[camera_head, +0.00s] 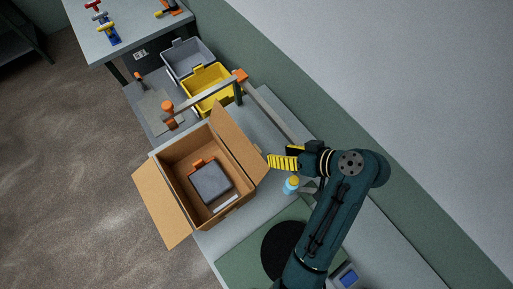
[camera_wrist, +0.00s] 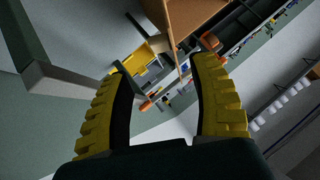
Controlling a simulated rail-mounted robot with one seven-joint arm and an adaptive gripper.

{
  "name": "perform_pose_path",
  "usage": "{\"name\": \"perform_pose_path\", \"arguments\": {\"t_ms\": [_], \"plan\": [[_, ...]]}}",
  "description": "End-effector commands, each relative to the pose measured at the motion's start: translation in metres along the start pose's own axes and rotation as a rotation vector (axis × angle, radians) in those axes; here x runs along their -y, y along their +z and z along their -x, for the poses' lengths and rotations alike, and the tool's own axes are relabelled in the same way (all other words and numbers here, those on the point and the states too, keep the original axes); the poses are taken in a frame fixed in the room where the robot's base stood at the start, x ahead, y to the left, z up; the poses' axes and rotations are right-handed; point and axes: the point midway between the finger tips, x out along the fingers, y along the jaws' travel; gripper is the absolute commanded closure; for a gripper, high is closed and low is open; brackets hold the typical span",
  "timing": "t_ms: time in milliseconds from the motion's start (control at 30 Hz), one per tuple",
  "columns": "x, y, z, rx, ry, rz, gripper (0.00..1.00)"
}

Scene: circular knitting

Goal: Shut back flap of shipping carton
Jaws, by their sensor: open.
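The brown shipping carton (camera_head: 185,180) stands open on the bench in the head view. Its back flap (camera_head: 238,143), on the wall side, stands up and leans outward. The front flap (camera_head: 163,203) hangs folded outward over the bench edge. Inside lies a dark grey item (camera_head: 210,183) with an orange part. My gripper (camera_head: 270,161) is just right of the back flap, on its outer side; I cannot tell whether they touch. In the wrist view the yellow fingers (camera_wrist: 162,64) are spread with nothing between them. Part of the carton (camera_wrist: 195,15) shows beyond them.
A yellow bin (camera_head: 208,88) and a grey bin (camera_head: 187,58) stand behind the carton. A rail with orange ends (camera_head: 205,91) crosses near its far side. A small blue and yellow bottle (camera_head: 291,186) stands below my gripper. The wall (camera_head: 330,90) runs along the right.

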Motion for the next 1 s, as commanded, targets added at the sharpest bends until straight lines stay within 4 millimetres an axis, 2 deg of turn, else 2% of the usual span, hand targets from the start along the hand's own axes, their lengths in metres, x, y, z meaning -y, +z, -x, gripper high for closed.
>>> {"name": "perform_pose_path", "arguments": {"t_ms": [200,400,533,767,867,1000], "plan": [[0.002,-0.001,-0.053,0.003,-0.003,0.001,0.39],[0.001,-0.001,-0.088,0.0,-0.001,0.002,0.39],[0.0,-0.001,-0.098,-0.001,0.002,0.002,0.39],[0.0,-0.001,-0.099,-0.001,0.002,0.001,0.39],[0.0,-0.001,-0.099,-0.001,0.002,0.001,0.54],[0.0,-0.001,-0.099,-0.001,0.002,0.001,0.8]]}}
